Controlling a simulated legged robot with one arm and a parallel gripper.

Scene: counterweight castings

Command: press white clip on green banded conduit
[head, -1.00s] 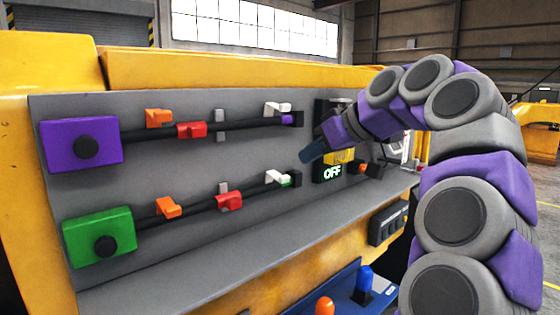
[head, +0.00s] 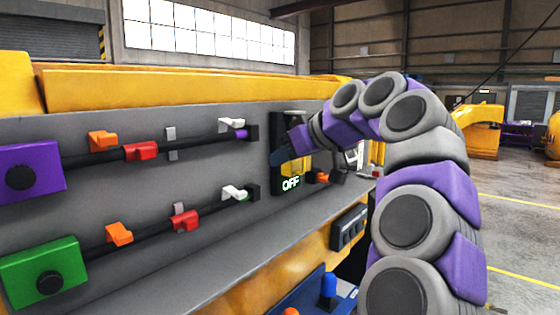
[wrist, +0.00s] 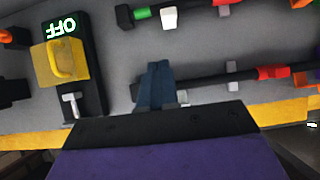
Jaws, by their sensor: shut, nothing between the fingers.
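The green-banded conduit (head: 150,226) is the lower black pipe on the grey panel, running right from a green box (head: 45,270). Its white clip (head: 235,192) sits on the upper side near the green band (head: 246,198); I cannot tell how firmly it is seated. In the wrist view, which looks upside down, this white clip (wrist: 169,17) is at the top beside the green band (wrist: 141,13). My gripper (head: 279,158) is shut and empty, to the right of and above that clip, in front of the switch box. Its blue fingers (wrist: 155,72) are together, apart from the clip.
The upper conduit, from a purple box (head: 30,170), has another white clip (head: 232,124). Orange and red clips sit on both conduits. The switch box reads OFF (head: 291,184) and has a yellow cover (wrist: 61,62). A grey ledge (head: 200,256) runs below. A blue tray stands lower.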

